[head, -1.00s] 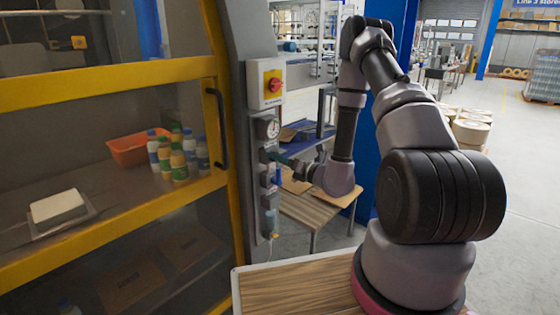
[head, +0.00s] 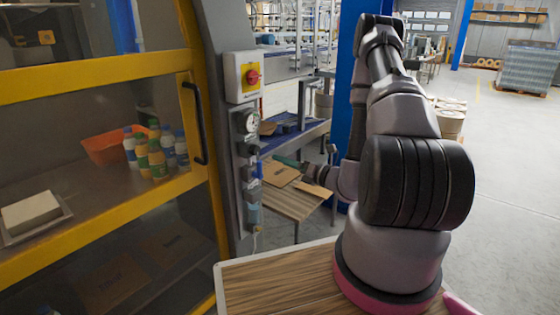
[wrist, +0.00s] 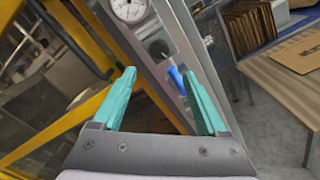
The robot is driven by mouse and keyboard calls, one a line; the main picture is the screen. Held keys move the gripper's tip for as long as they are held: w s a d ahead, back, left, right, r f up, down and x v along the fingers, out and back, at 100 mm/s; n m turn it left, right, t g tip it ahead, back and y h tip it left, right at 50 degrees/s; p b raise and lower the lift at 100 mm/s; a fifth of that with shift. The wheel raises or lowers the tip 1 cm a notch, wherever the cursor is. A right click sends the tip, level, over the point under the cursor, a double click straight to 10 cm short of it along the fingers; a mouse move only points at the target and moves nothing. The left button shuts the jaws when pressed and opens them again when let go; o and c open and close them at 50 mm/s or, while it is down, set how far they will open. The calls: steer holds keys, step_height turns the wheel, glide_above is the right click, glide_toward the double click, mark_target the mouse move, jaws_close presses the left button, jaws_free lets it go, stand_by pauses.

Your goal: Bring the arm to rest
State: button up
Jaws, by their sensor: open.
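My gripper (wrist: 160,105) shows in the wrist view with its two teal fingers spread apart and nothing between them. Beyond the fingers is the grey control post (wrist: 185,60) with a round gauge (wrist: 129,9) and a blue part (wrist: 177,80). In the head view my arm is bent, with its forearm hanging down behind the upper arm. The gripper end is small and partly hidden there, to the right of the control post (head: 228,130), apart from it.
A yellow-framed machine (head: 90,75) with a door handle (head: 194,122) stands at left. It holds bottles (head: 157,160) and an orange bin (head: 103,149). A red-knobbed switch (head: 252,77) tops the post. A table with cardboard (head: 275,173) stands behind. Open floor (head: 510,190) lies at right.

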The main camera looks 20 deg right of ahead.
stand_by(0.3)
steer(key=s+a+r+n+g+y, duration=0.3)
steer(key=a+r+n+g+y, duration=0.35)
steer(key=r+n, duration=0.45)
steer(key=s+a+r+n+g+h, duration=0.45)
steer(key=s+r+n+g, duration=0.5)
steer(key=s+n, duration=0.25)
steer(key=s+d+r+n+t+h, duration=0.3)
steer(key=d+r+n+t+h, duration=0.1)
steer(key=d+r+h, duration=0.1)
steer(key=s+d+r+n+t+h, duration=0.3)
steer(key=d+r+n+t+h, duration=0.1)
steer(key=r, duration=0.4)
steer(key=shift+d+n+t+h, duration=0.3)
steer(key=shift+d+n+h, duration=0.35)
steer(key=shift+h, duration=0.15)
